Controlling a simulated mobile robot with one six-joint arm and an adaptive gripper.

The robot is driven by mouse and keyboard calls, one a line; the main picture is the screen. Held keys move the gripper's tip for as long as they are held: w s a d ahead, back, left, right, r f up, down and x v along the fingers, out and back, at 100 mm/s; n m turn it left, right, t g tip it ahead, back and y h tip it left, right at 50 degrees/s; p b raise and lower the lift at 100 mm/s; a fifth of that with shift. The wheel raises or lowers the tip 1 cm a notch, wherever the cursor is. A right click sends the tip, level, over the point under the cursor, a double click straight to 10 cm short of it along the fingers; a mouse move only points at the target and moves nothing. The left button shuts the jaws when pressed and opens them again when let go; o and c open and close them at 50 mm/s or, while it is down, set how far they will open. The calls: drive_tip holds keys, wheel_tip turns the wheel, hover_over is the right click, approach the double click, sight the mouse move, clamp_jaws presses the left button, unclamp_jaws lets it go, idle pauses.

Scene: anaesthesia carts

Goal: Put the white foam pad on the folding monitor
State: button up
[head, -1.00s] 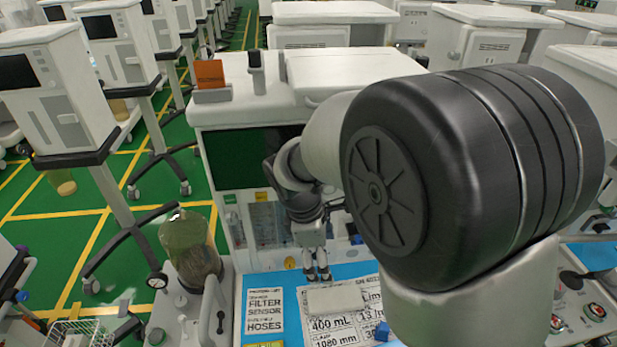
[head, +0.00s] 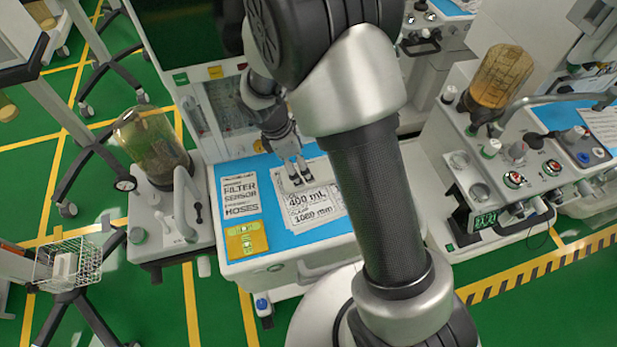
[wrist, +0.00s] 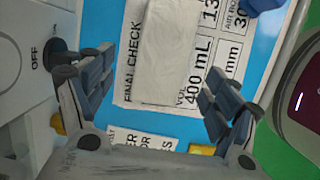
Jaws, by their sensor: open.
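The white foam pad (wrist: 172,48) lies flat on a printed sheet on the blue worktop, between my open fingers as seen in the wrist view. In the head view the pad (head: 317,171) is partly covered by my gripper (head: 296,178), whose fingertips point down at it. In the wrist view my gripper (wrist: 155,92) has its fingers wide apart with nothing between the tips; I cannot tell whether they touch the pad. A dark screen (head: 190,25) stands at the back of the cart; I cannot tell whether it is the folding monitor.
The blue worktop (head: 265,190) holds printed sheets and a yellow card (head: 247,240). A glass canister (head: 152,147) stands at left, another (head: 500,75) at right. A wire basket (head: 68,262) is at lower left. My arm hides the worktop's right part.

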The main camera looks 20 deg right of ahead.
drive_tip(key=b+x, duration=0.1)
drive_tip(key=x, duration=0.2)
drive_tip(key=b+x, duration=0.1)
drive_tip(key=x, duration=0.1)
drive_tip(key=shift+s+d+f+b, duration=0.1)
drive_tip(key=shift+s+d+b, duration=0.2)
drive_tip(key=shift+d, duration=0.1)
drive_tip(key=shift+w, duration=0.1)
drive_tip(key=shift+c, duration=0.4)
drive_tip(key=c, duration=0.9)
drive_tip(key=shift+r, duration=0.2)
drive_tip(key=shift+c, duration=0.2)
wheel_tip(320, 180, up, 20)
drive_tip(key=p, duration=0.7)
